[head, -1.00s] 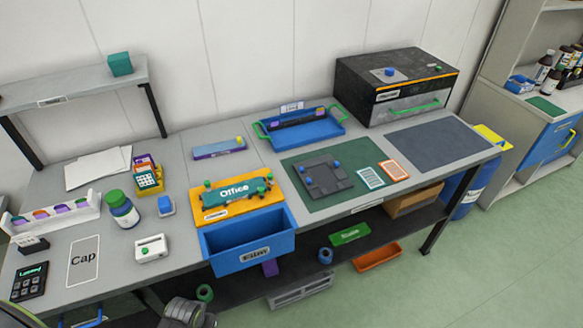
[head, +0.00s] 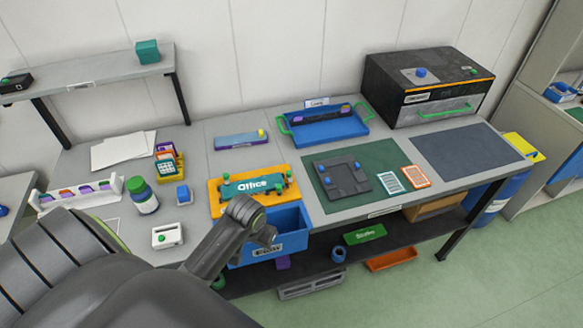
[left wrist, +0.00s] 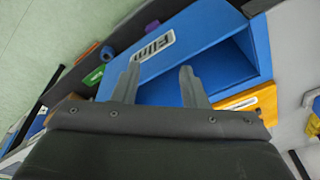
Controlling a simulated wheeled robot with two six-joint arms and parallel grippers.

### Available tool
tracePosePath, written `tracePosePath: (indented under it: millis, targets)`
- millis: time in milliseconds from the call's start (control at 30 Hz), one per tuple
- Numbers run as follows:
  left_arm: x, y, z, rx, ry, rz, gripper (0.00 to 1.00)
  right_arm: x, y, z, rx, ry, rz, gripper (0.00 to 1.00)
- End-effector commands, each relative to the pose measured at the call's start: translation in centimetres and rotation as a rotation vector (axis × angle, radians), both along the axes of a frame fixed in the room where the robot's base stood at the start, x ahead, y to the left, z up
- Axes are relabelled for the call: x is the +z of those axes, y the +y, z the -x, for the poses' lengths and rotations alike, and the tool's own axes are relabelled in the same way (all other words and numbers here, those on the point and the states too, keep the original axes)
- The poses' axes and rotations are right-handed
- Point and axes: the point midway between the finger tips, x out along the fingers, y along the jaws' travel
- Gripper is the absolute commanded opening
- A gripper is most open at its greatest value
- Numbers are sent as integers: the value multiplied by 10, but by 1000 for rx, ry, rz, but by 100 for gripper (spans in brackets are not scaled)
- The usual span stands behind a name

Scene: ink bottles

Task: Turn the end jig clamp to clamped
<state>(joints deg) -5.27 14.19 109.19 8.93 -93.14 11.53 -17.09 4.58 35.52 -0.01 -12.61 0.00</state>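A dark grey jig plate (head: 340,182) with blue knobs lies on the green mat (head: 385,160) at the right of the bench. An orange board (head: 220,208) beside it bears a teal "Office" piece (head: 250,186) with green knobs at its ends; I cannot tell which knob is the end clamp or how it is set. My left gripper (head: 268,238) is in front of the orange board, over the blue "Film" bin (head: 292,222). In the left wrist view, its two fingers (left wrist: 157,82) are apart with nothing between them. My right gripper is out of view.
A blue tray with green handles (head: 325,130) and a black drawer box (head: 425,85) stand at the back. Two cards (head: 402,178) lie right of the jig plate. A green-capped bottle (head: 142,196) and a white box (head: 170,236) stand left. The dark mat (head: 460,150) is clear.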

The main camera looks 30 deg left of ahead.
Motion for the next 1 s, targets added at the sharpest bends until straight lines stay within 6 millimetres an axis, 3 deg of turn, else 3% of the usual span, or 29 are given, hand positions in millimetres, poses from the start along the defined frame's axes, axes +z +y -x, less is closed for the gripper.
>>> tracePosePath:
  millis: [267,600,800,1000]
  targets:
    - [38,14,-75,77,40,14,39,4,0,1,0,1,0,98]
    - [127,44,-187,289,119,64,39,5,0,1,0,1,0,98]
    - [181,56,-225,400,150,107,39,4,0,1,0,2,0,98]
    - [201,60,-237,445,164,128,39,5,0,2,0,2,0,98]
